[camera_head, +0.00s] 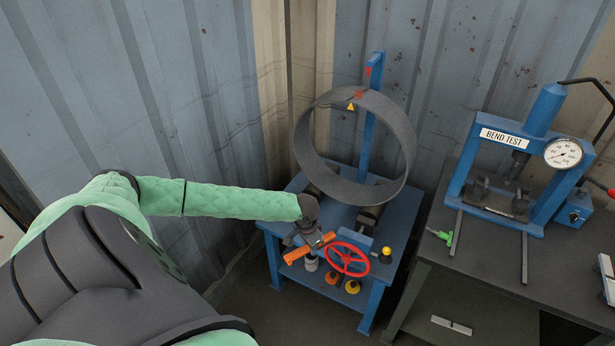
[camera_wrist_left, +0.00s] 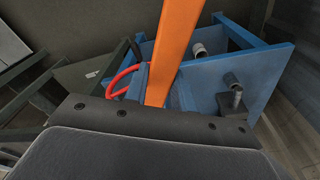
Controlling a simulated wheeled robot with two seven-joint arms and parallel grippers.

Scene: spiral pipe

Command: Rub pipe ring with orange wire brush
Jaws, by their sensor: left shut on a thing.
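The pipe ring (camera_head: 396,125) is a large dark grey hoop standing upright on rollers on top of a blue stand (camera_head: 272,229). My left gripper (camera_head: 313,243) is in front of the ring's lower left, over the near part of the stand. It is shut on the orange wire brush (camera_head: 296,254), whose orange parts show on both sides of the fingers. In the left wrist view the brush (camera_wrist_left: 176,48) is a long orange bar rising from the gripper. The bristles are not clear, and I see a gap between brush and ring. My right gripper is not in view.
A red handwheel (camera_head: 346,259) and a yellow knob (camera_head: 386,251) sit at the stand's front, close to my left gripper. A dark table (camera_head: 470,262) at right carries a blue bend-test press (camera_head: 541,115) and a green-handled tool (camera_head: 450,238). Corrugated walls close off the back.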

